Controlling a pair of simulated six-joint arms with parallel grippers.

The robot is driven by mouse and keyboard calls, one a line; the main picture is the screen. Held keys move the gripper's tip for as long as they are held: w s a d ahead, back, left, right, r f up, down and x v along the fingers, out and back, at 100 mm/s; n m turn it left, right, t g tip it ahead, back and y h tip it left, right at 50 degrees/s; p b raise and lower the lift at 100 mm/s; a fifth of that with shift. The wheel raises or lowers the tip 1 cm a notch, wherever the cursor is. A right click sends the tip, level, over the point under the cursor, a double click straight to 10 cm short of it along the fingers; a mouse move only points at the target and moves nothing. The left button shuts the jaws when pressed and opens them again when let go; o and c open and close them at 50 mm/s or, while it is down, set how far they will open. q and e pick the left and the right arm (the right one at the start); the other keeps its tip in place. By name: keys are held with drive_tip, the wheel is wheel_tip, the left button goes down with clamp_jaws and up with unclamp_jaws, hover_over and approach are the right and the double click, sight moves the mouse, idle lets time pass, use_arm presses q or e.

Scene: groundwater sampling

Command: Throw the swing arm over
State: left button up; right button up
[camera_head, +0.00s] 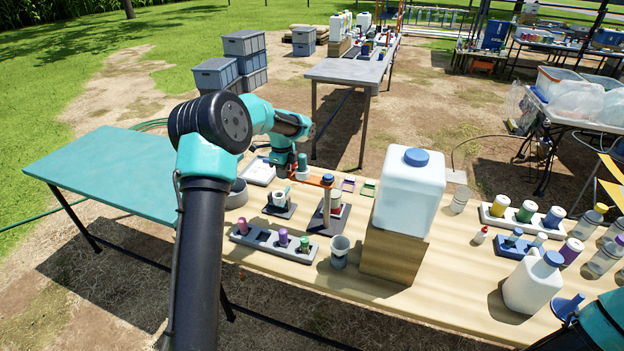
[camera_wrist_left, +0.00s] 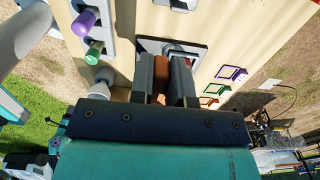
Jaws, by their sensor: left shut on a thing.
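In the left wrist view, the two dark fingers of my left gripper (camera_wrist_left: 168,85) are closed on the orange bar (camera_wrist_left: 173,62). My right gripper is out of view; only part of my right arm shows.
A large white jug (camera_head: 410,190) on a wooden block (camera_head: 393,256) stands right of the swing arm. A grey rack (camera_head: 275,242) with purple and green caps and a clear cup (camera_head: 340,251) are in front. A small stand with a white cup (camera_head: 279,203) is to the left.

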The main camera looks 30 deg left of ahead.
use_arm(q)
drive_tip(key=w+m, duration=0.5)
drive_tip(key=w, duration=0.2)
drive_tip(key=shift+w+d+m, duration=0.3)
drive_tip(key=shift+w+d, duration=0.05)
drive_tip(key=shift+d, duration=0.05)
drive_tip(key=w+d+m, duration=0.4)
drive_tip(key=w+m, duration=0.1)
drive_tip(key=w, duration=0.1)
drive_tip(key=shift+w+d+m, duration=0.15)
drive_tip(key=shift+d+m, duration=0.15)
drive_tip(key=shift+m, duration=0.1)
idle(0.3)
